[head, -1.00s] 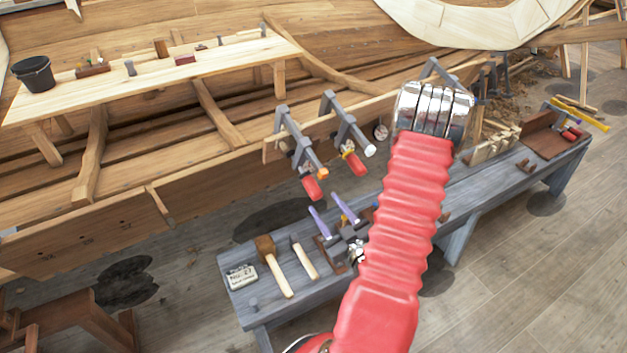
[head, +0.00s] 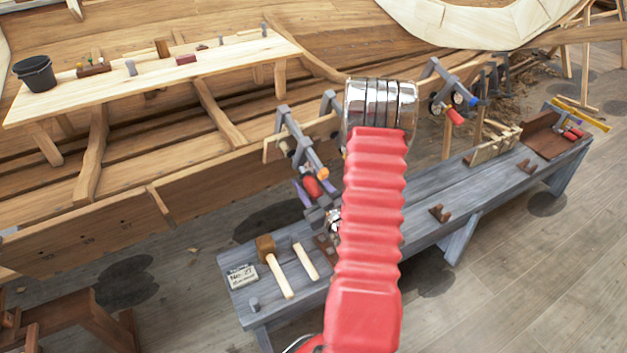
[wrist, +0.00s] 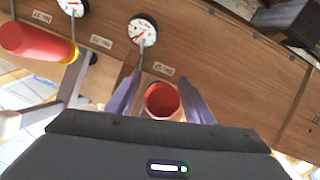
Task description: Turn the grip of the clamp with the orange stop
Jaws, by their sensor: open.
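The clamp with the orange stop (head: 323,173) hangs on the plank edge, left of my arm in the head view. Its red grip (head: 312,187) points down toward the bench. My gripper (head: 315,193) is open at this grip, one purple finger showing beside it. In the wrist view the red grip (wrist: 162,100) shows end-on between the two spread fingers of my gripper (wrist: 161,80). Whether the fingers touch it I cannot tell. The orange stop is hidden in the wrist view.
A neighbouring clamp with a yellow stop (wrist: 70,52) and red grip is close at left in the wrist view; my arm mostly covers it in the head view. A blue-stop clamp (head: 472,100) hangs further right.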

